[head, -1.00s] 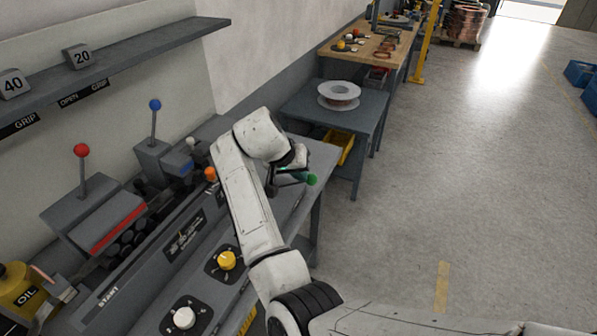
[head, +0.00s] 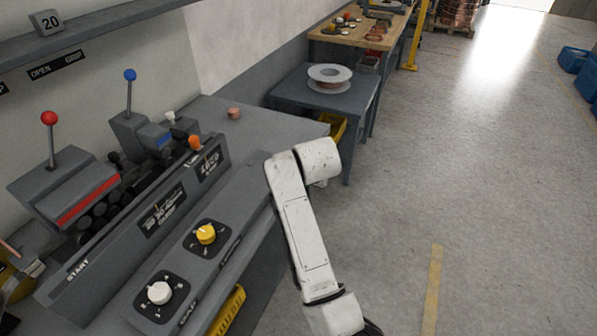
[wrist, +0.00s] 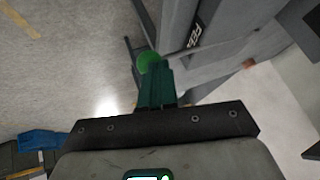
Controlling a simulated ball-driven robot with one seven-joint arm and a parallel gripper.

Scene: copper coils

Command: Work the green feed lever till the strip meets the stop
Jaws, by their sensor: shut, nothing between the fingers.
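In the wrist view the green ball knob (wrist: 149,62) of the feed lever is just beyond my fingertips, with its thin grey rod (wrist: 178,52) running right to the machine's side. My gripper (wrist: 160,68) is shut, its green fingers together and empty. The fingertips overlap the knob's lower edge in the picture; I cannot tell if they touch. In the head view my arm hides the gripper and lever. A small copper piece (head: 234,113) lies on the grey bench top; it also shows in the wrist view (wrist: 249,63). I cannot make out the strip's end or the stop.
The grey machine has a red-ball lever (head: 48,118), a blue-ball lever (head: 130,75), an orange knob (head: 195,142), a yellow dial (head: 206,234) and a white dial (head: 159,292). A side table (head: 345,98) holds a spool (head: 330,78).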

